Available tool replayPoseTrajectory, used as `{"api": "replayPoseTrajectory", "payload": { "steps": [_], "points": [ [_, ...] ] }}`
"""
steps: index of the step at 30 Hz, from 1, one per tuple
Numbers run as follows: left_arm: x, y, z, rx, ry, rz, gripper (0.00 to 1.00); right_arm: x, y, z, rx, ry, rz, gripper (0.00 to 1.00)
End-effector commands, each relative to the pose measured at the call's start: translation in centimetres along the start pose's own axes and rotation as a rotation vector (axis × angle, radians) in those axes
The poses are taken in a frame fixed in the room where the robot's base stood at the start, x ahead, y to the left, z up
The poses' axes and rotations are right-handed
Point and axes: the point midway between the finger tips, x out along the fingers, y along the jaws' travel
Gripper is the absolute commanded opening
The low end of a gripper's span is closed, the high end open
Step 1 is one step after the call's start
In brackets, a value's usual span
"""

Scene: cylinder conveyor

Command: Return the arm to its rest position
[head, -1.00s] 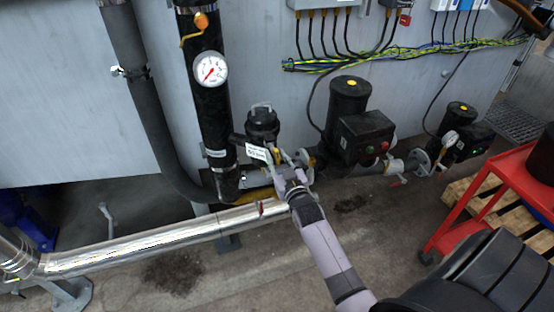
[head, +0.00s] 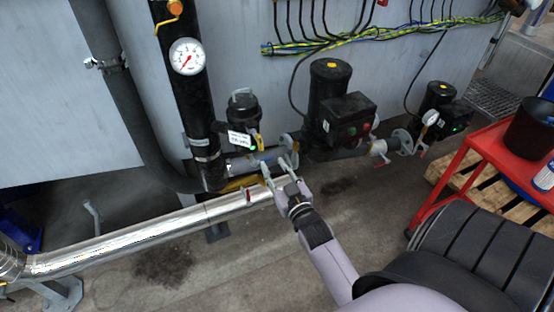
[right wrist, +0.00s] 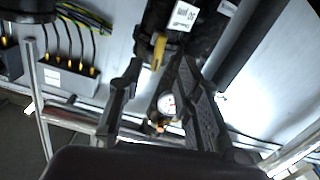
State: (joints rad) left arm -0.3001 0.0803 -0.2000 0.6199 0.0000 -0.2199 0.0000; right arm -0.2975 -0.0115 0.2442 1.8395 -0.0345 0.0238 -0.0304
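My right gripper (head: 278,168) is in the middle of the head view, at the end of my pale lilac arm. Its two fingers are apart, with nothing seen between them. It appears in front of the pipework, just below a black valve unit (head: 243,108) with a white tag and a green light. In the right wrist view my right gripper (right wrist: 157,75) also shows spread fingers. Beyond them are the white tag (right wrist: 184,15), a yellow lever (right wrist: 158,50) and a round gauge. I cannot tell the exact gap to the pipes. My left gripper is not in view.
A silver pipe (head: 140,233) runs along the floor at left. A black vertical pipe with a gauge (head: 187,57) and black pumps (head: 328,95) stand by the grey wall. A red cart (head: 478,150) carrying a dark bucket (head: 530,128) stands at right. Floor in front is clear.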

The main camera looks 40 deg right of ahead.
Motion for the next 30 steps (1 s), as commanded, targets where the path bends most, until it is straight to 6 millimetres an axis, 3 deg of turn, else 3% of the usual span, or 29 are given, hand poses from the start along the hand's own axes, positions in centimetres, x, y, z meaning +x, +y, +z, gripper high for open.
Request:
{"api": "replayPoseTrajectory", "payload": {
  "steps": [5,23,26,29,30],
  "points": [
    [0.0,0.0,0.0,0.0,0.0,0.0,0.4,-1.2,0.0,-0.1,0.0,0.001,0.0,0.32],
    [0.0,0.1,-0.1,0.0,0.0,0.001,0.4,-1.3,-0.2,0.6,0.001,-0.012,-0.005,0.32],
    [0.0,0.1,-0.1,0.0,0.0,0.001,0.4,-1.5,-1.4,3.4,0.005,-0.072,-0.028,0.32],
    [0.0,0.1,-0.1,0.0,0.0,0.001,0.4,-2.4,-3.4,8.8,0.01,-0.186,-0.07,0.32],
    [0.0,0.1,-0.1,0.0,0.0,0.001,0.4,-3.1,-4.4,11.5,0.01,-0.244,-0.091,0.32]
  ]
}}
